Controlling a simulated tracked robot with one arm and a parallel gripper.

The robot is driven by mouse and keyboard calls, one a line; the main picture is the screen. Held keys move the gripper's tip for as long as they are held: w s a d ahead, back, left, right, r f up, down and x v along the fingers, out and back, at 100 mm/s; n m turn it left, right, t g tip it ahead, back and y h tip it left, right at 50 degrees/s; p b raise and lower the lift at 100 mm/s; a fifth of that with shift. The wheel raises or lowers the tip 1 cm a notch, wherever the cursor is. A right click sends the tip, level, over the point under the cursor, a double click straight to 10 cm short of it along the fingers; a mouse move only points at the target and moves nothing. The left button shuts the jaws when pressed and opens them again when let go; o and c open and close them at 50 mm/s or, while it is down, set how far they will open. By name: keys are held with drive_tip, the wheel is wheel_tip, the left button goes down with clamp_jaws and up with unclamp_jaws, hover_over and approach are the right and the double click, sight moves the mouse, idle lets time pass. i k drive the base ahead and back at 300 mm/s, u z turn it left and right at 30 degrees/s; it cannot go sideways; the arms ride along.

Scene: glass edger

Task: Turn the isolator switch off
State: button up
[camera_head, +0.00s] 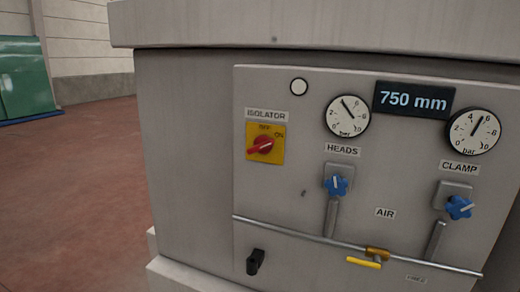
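The isolator switch (261,146) is a red rotary handle on a yellow square plate, under a label reading ISOLATOR, at the left of the grey control panel (290,205). Small lettering stands above the handle, too small to read surely, and ON stands at its upper right. The red handle lies slanted from lower left to upper right, its upper right end towards ON. My gripper does not show in this view, so its opening and its distance from the switch cannot be seen.
Two blue knobs (336,186) (459,207) sit under the HEADS and CLAMP gauges. A thin pipe with a yellow-handled valve (364,262) crosses below. A black fitting (255,262) sits at lower left. A ledge (300,25) overhangs the panel. Red floor (70,190) is clear at left.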

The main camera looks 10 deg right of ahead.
sight(262, 145)
drive_tip(key=z, duration=0.05)
drive_tip(key=k, duration=1.1)
drive_tip(key=u, duration=0.3)
drive_tip(key=i, duration=1.8)
drive_tip(key=z, duration=0.65)
